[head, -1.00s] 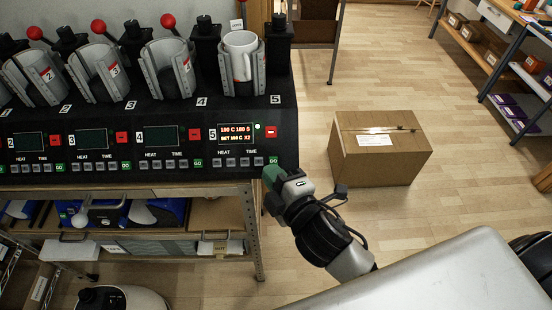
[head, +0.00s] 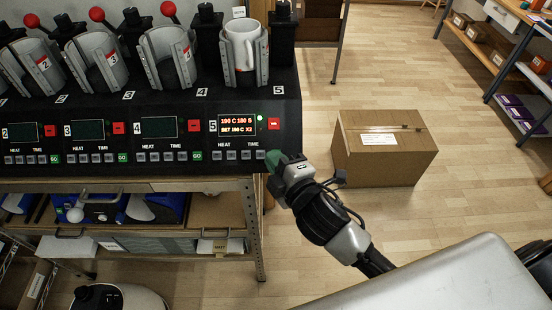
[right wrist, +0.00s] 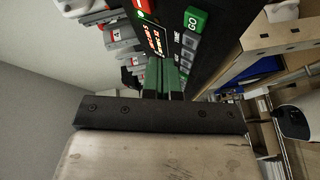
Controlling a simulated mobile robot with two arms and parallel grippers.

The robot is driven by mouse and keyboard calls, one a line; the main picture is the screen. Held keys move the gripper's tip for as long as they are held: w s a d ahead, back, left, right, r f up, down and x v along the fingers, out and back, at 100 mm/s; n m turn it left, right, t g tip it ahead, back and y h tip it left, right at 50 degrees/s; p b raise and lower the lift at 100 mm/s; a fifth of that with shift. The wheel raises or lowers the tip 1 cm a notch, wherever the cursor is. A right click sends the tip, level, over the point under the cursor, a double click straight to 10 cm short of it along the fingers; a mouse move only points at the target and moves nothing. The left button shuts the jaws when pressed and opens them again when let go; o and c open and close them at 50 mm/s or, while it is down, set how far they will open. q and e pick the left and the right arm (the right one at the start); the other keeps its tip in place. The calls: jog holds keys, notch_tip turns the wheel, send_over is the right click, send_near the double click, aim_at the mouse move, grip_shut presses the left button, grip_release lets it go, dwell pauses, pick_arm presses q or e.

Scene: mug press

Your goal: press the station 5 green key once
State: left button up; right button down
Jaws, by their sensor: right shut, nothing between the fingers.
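Station 5 is at the right end of the black press unit, with its display (head: 237,125) lit. A white mug (head: 242,45) stands in the station 5 press. My right gripper (head: 272,157) is shut and empty, its green fingertips at the panel's lower right corner. They cover the station 5 green key in the head view. In the right wrist view the green GO key (right wrist: 194,21) shows beyond and above the green fingers (right wrist: 166,78), near the lit display. I cannot tell whether the fingertips touch the panel. My left gripper is not in view.
A red key (head: 274,124) sits just above my fingertips, and grey HEAT and TIME keys (head: 237,156) lie to their left. A shelf (head: 215,210) is under the press. A cardboard box (head: 385,150) stands on the floor to the right, with open floor around it.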

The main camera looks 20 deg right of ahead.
jog(key=shift+w+d+f, duration=0.25)
jog(key=shift+w+f, duration=0.7)
dwell(1.5)
jog(key=shift+w+d+f, duration=0.1)
jog(key=shift+w+f, duration=0.15)
jog(key=shift+w, duration=0.05)
jog(key=shift+w+d+f+b, duration=0.1)
jog(key=shift+w+f+b, duration=0.2)
jog(key=shift+f+b, duration=0.1)
dwell(0.7)
jog(key=shift+r, duration=0.15)
jog(key=shift+s+a+r+p, duration=0.2)
jog(key=shift+s+r+p, duration=0.4)
jog(key=shift+p, duration=0.1)
